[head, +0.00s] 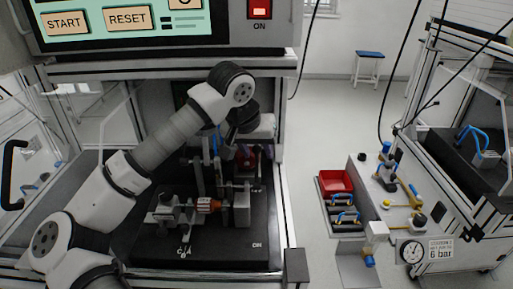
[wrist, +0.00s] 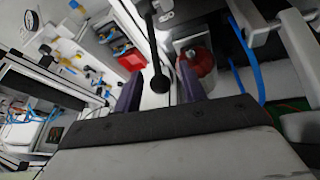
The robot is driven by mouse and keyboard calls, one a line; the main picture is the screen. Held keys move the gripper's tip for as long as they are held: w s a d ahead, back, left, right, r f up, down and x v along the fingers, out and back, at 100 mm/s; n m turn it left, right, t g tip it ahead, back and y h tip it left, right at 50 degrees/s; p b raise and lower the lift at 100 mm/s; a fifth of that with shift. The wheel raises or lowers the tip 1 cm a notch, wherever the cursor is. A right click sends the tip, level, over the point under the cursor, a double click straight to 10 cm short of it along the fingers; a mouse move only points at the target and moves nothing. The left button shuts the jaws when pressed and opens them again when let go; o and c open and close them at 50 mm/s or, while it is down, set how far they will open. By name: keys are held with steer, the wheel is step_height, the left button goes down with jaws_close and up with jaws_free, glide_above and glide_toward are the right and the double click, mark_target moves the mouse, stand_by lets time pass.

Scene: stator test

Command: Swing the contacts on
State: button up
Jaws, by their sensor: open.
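The stator (head: 207,204), with a copper-orange winding, sits in the grey fixture (head: 165,210) on the black base plate (head: 215,252) inside the test bay. The plate has an ON mark. My gripper (wrist: 158,92) is open, with two dark purple fingers. In the wrist view a black lever with a round knob (wrist: 160,84) appears between the fingertips; I cannot tell whether it touches them. In the head view my arm reaches into the bay, and its wrist hides much of my gripper and the lever. I cannot make out the contacts clearly.
A red rounded part (wrist: 200,62) lies just beyond the right finger, near a blue hose (wrist: 245,60). The control panel (head: 130,20) overhangs the bay.

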jaws_close()
